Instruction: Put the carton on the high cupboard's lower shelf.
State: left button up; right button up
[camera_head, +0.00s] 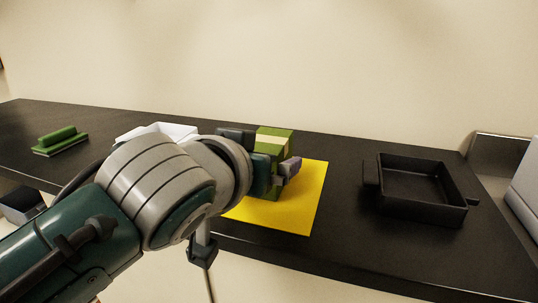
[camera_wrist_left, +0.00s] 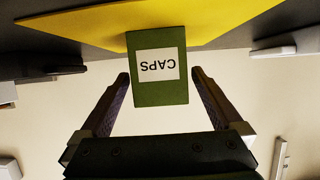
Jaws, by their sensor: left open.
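The carton (camera_head: 276,137) is a green box with a cream band, standing upright on the yellow mat (camera_head: 305,200) on the black counter. In the left wrist view the carton (camera_wrist_left: 160,93) appears upside down, with a white label reading "CAPS". My left gripper (camera_head: 284,172) is at the carton, partly hidden behind its own wrist in the head view. In the wrist view its fingers (camera_wrist_left: 160,78) are open, one on each side of the carton, with visible gaps. The high cupboard and my right gripper are not in view.
A black open tray with handles (camera_head: 423,208) stands to the right on the counter (camera_head: 345,255). A white tray (camera_head: 173,130) is partly hidden behind my left arm. A green block on a slab (camera_head: 61,141) lies at the far left. Grey equipment (camera_head: 525,190) stands at the right edge.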

pick_arm(q)
jog(key=shift+b+x, duration=0.45)
jog(key=shift+x, duration=1.05)
jog(key=c, duration=1.5)
